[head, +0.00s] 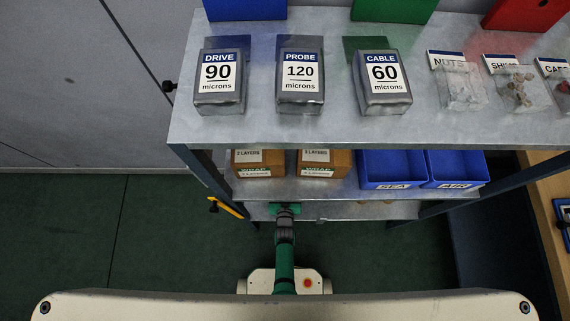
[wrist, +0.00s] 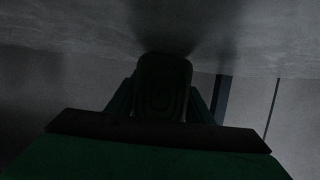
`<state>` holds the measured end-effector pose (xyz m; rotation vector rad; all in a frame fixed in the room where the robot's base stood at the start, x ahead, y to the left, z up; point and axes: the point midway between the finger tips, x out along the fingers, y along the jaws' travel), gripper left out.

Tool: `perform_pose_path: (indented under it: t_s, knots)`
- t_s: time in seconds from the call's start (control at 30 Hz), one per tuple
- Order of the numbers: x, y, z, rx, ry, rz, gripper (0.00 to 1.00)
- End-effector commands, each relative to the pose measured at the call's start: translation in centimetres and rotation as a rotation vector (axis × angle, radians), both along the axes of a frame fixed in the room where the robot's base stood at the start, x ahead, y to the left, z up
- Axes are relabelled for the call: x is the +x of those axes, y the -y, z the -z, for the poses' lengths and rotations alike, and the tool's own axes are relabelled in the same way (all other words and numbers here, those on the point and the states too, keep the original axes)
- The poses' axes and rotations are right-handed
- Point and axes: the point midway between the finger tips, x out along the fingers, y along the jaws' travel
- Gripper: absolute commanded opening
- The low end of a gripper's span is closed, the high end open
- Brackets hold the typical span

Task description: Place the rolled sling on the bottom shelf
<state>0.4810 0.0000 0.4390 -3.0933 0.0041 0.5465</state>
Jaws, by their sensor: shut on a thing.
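In the wrist view a dark, rounded roll, the rolled sling (wrist: 162,82), is held between the two fingers of my gripper (wrist: 160,104). The picture is very dark, so the roll's colour and strap layers do not show clearly. A grey surface runs across the top of that view, close to the roll; I cannot tell whether they touch. In the head view my green arm reaches forward to the bottom shelf (head: 345,211), below the front edge of the middle shelf (head: 320,188). My fingers and the sling are hidden there.
The middle shelf holds brown boxes (head: 325,163) and blue bins (head: 393,169). The top shelf (head: 300,128) carries labelled grey blocks (head: 300,85) and small clear trays (head: 461,88). A yellow-orange part (head: 227,207) sticks out near the left post. A wooden bench (head: 545,200) stands at right.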

Motion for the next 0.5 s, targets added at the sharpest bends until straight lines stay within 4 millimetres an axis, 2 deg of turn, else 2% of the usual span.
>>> perform_pose_path:
  t_s: [0.03, 0.07, 0.1, 0.13, 0.5]
  knots:
    - [0.07, -0.05, 0.11, 0.000, 0.001, -0.001, 0.17]
    - [0.01, -0.07, 0.16, -0.001, 0.000, -0.001, 0.51]
    - [0.00, -0.09, 0.14, 0.000, 0.000, -0.002, 0.61]
    - [0.01, -0.11, 0.13, 0.000, 0.000, -0.002, 0.65]
    - [0.01, -0.19, -0.14, 0.000, 0.001, -0.004, 0.65]
